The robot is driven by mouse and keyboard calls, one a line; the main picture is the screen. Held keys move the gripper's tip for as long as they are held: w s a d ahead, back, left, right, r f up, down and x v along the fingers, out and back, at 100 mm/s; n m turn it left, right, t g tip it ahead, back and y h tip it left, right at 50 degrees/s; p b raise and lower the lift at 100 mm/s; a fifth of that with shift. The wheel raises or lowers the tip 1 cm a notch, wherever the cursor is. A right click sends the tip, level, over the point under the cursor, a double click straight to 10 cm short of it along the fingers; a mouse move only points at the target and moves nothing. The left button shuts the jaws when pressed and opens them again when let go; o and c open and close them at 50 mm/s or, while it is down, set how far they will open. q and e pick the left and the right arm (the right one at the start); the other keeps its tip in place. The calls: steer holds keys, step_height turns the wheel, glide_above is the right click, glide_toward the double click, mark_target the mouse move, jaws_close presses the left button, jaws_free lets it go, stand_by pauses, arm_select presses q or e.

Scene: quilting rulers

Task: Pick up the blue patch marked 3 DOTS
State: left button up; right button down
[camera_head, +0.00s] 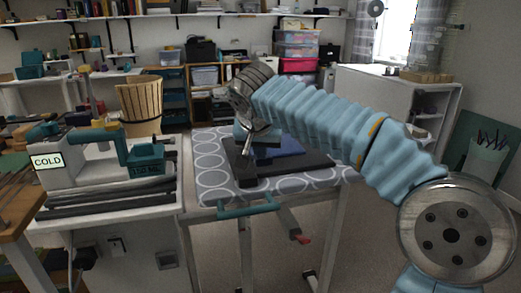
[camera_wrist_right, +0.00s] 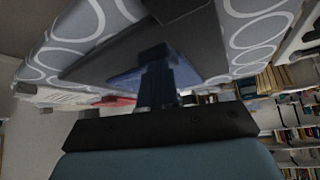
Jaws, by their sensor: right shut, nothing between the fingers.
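A blue patch (camera_head: 290,148) lies on a dark flat board (camera_head: 305,165) on the small table. No dots can be read on it. It also shows in the right wrist view (camera_wrist_right: 187,70), partly hidden behind my fingers. My right gripper (camera_head: 247,165) reaches down at the left part of the board, with my arm coming from the right. In the right wrist view its fingers (camera_wrist_right: 154,72) are together with nothing between them, in front of the patch. I cannot tell whether they touch it. My left gripper is not in view.
The table has a grey cover with white rings (camera_head: 215,180) and a teal front handle (camera_head: 248,210). To the left stands a bench with a machine marked COLD (camera_head: 47,162) and a wooden bucket (camera_head: 140,108). A white cabinet (camera_head: 395,100) stands at the back right.

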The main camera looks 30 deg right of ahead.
steer(key=shift+f, duration=0.4)
steer(key=shift+s+a+f, duration=0.15)
steer(key=shift+s+a, duration=0.1)
steer(key=s+a+b, duration=0.2)
steer(key=s, duration=0.1)
steer(key=shift+s+a, duration=0.1)
steer(key=shift+a, duration=0.15)
steer(key=shift+r, duration=0.25)
stand_by(0.3)
